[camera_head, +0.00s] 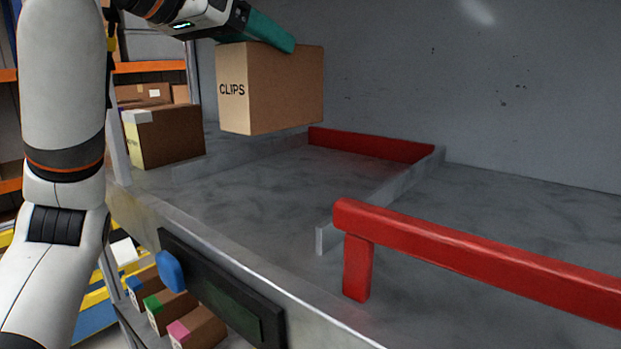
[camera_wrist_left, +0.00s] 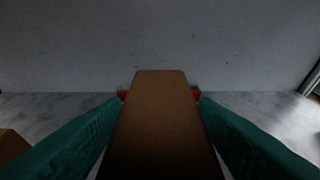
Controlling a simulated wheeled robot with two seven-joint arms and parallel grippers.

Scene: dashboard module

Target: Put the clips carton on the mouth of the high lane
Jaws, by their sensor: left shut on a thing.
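The clips carton (camera_head: 270,88) is a brown box with CLIPS printed on its left face. My left gripper (camera_head: 270,32), with teal fingers, is shut on it and holds it above the grey shelf. In the left wrist view the carton (camera_wrist_left: 160,115) stands between the two fingers of the left gripper (camera_wrist_left: 160,125). Below the carton is a lane (camera_head: 280,185) between low grey dividers, with a red bar (camera_head: 370,144) across its far end. I cannot tell from its looks whether this is the high lane. My right gripper is not in view.
Another brown carton (camera_head: 165,135) stands on the shelf at left. A red rail (camera_head: 480,250) on a post runs along the right front. A grey wall (camera_head: 480,80) closes the back. Small boxes with coloured labels (camera_head: 170,305) sit below the shelf edge.

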